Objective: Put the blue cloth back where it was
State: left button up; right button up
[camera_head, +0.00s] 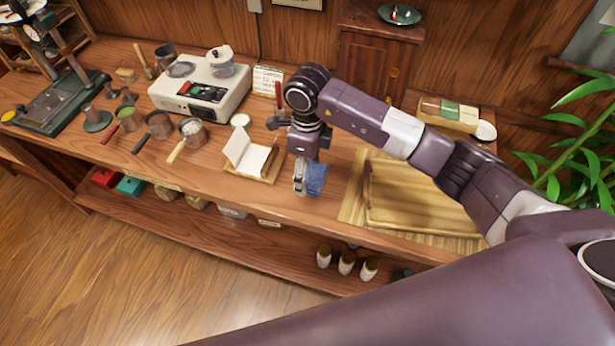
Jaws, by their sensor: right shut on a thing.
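The blue cloth (317,178) is a small folded-looking piece near the front edge of the wooden counter, between the paper holder and the wooden board. My right gripper (301,188) comes down over it from above and is shut on it at its left side. Part of the cloth is hidden behind the gripper. I cannot tell whether the cloth rests on the counter or is held slightly above it. My left gripper is not in view.
A wooden holder with white paper (250,157) stands just left of the cloth. A wooden board (415,205) on a slatted mat (352,207) lies to the right. Handled cups (193,132) and a white appliance (200,88) stand further left. The counter's front edge is close.

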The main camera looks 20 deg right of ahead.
aim_at(307, 174)
notch_tip(307, 174, down, 4)
jog(key=shift+r+p, duration=0.15)
jog(key=shift+p, duration=0.3)
jog(key=shift+f, duration=0.4)
jog(key=o, duration=1.1)
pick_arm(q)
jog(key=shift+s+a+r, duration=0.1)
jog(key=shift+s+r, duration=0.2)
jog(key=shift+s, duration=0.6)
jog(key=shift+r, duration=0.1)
